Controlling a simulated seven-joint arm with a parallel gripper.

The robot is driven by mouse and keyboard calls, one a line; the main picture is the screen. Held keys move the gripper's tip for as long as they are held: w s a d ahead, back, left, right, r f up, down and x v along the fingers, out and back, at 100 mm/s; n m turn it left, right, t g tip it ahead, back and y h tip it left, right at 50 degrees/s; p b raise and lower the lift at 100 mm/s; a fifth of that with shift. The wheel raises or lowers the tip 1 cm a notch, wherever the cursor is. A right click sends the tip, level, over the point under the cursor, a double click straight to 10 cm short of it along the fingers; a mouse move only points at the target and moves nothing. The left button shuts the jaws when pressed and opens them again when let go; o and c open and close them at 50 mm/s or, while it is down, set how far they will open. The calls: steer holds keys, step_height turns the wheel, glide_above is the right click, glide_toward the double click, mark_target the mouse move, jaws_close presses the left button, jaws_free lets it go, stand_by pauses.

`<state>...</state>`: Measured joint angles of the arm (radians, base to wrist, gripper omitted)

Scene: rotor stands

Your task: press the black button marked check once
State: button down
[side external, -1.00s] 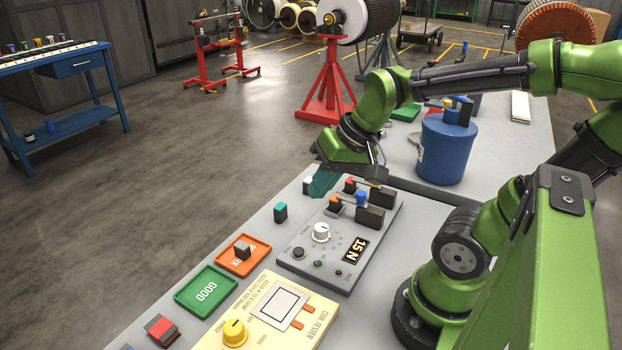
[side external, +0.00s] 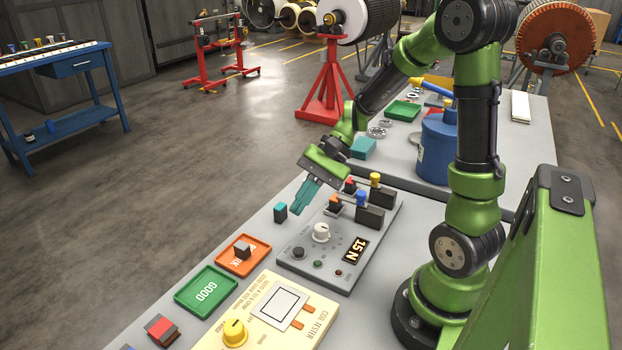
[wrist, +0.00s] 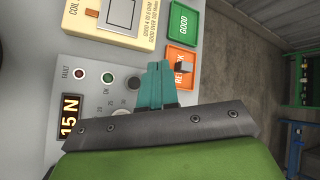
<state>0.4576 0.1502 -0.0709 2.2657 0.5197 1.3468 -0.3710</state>
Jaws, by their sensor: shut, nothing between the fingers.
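The black button (side external: 298,252) is a round knob-like cap at the near left corner of the grey tester panel (side external: 292,266). In the wrist view the black button (wrist: 133,83) shows just left of the fingers. Its label cannot be read. My gripper (side external: 298,211) has teal fingers, shut and empty, pointing down above the bench beyond the button, apart from it. In the wrist view my gripper (wrist: 158,66) partly covers the panel's edge. The display (side external: 354,250) reads 15 N.
The panel carries a white dial (side external: 320,232), a green lamp (side external: 317,264), a red lamp (side external: 339,272) and clamps with coloured knobs. A green GOOD tray (side external: 206,291), an orange tray (side external: 243,267) and a cream coil tester (side external: 265,315) lie nearer.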

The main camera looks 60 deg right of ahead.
mark_target(303, 249)
steer(key=shift+f, duration=4.45)
steer(key=shift+f, duration=0.15)
steer(key=shift+f, duration=0.25)
steer(key=shift+f, duration=0.4)
steer(key=shift+r, duration=0.85)
steer(key=shift+r, duration=2.5)
